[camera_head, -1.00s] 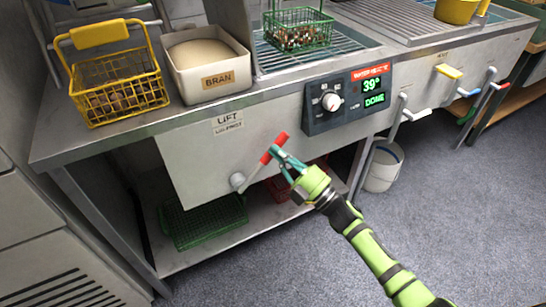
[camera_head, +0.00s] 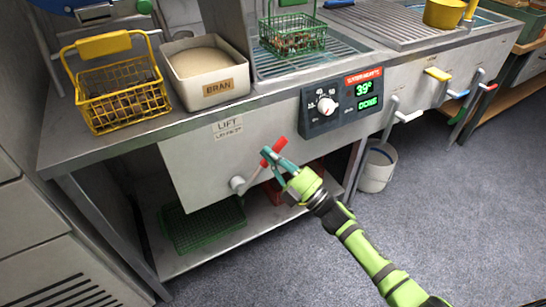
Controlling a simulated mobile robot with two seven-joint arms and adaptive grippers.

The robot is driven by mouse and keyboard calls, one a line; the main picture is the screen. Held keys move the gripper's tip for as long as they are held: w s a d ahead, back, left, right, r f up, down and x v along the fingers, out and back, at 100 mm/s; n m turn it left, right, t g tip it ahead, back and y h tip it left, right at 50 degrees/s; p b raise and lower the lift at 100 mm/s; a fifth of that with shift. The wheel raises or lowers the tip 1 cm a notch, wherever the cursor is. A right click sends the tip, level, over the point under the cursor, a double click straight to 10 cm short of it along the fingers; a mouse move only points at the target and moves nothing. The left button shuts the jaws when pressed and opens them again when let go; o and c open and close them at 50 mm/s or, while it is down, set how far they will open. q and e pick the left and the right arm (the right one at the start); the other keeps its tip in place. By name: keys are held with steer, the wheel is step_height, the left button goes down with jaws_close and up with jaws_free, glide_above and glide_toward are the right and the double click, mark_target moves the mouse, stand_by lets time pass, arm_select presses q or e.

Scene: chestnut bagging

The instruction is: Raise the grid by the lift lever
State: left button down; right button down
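The lift lever (camera_head: 254,176) sticks out of the front panel below the "LIFT" label (camera_head: 228,126). It runs up and right from a round grey pivot to a red handle (camera_head: 279,145). My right gripper (camera_head: 271,157), with teal fingers, is at the red handle and its fingers appear closed around it. The fingers partly cover the handle. The grid (camera_head: 351,50) shows in the basin behind the front panel, with a green wire basket (camera_head: 293,35) holding chestnuts on it. My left gripper cannot be made out.
A yellow basket (camera_head: 123,96) of chestnuts and a bran box (camera_head: 207,73) stand on the counter at left. A control panel (camera_head: 342,99) reads 39° and DONE. Other levers with white, yellow, blue and red handles are at right. A bucket (camera_head: 379,168) stands on the floor.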

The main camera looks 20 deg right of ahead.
arm_select(q)
steer(key=shift+s+a+b, duration=0.15)
steer(key=shift+s+b, duration=0.15)
steer(key=shift+b, duration=0.1)
arm_select(e)
steer(key=v, duration=1)
steer(key=shift+r, duration=0.35)
steer(key=shift+s, duration=0.1)
